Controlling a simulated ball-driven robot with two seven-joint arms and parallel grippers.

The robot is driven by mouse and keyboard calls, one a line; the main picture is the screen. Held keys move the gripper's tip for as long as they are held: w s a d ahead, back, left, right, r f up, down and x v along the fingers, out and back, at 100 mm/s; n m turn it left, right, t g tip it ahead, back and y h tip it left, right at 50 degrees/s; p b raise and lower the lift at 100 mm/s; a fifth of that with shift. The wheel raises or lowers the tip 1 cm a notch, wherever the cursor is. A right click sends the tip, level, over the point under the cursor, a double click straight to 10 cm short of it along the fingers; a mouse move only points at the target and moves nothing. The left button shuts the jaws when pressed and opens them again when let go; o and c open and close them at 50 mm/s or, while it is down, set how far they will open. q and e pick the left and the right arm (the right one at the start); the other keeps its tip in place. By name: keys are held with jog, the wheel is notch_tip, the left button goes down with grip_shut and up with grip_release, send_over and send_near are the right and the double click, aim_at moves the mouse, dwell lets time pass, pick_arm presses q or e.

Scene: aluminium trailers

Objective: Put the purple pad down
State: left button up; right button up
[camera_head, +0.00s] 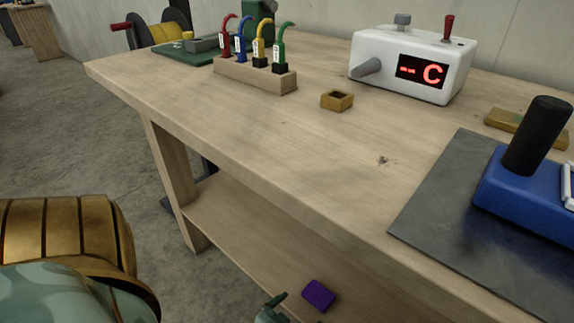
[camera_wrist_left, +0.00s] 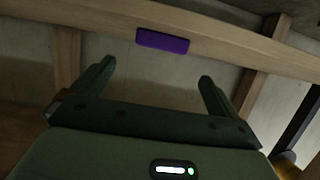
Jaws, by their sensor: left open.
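The purple pad (camera_head: 319,294) is a small flat block at the bottom of the head view. It appears to rest on the bench's lower shelf (camera_head: 222,215). In the left wrist view the purple pad (camera_wrist_left: 162,41) lies beyond my fingertips, against a wooden board, with nothing gripping it. My left gripper (camera_wrist_left: 156,74) is open and empty, its two dark green fingers spread apart with a gap to the pad. In the head view only a green finger of my left gripper (camera_head: 272,304) shows, just left of the pad. My right gripper is not in view.
The wooden bench top (camera_head: 230,130) overhangs the shelf. On it stand a block with coloured hooked handles (camera_head: 255,78), a small brass block (camera_head: 337,100), a white box with a red display (camera_head: 412,65) and a blue device (camera_head: 520,195) on a grey mat (camera_head: 432,215).

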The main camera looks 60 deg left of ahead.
pick_arm(q)
jog(key=s+d+m+g, duration=0.1)
jog(key=s+m+g, duration=0.4)
jog(key=s, duration=0.9)
jog(key=s+d+m+g, duration=0.1)
jog(key=s+m+g, duration=0.4)
jog(key=s, duration=0.9)
jog(key=g, duration=0.3)
jog(key=shift+s+d+m, duration=0.3)
jog(key=shift+s+d, duration=0.05)
jog(key=shift+d, duration=0.05)
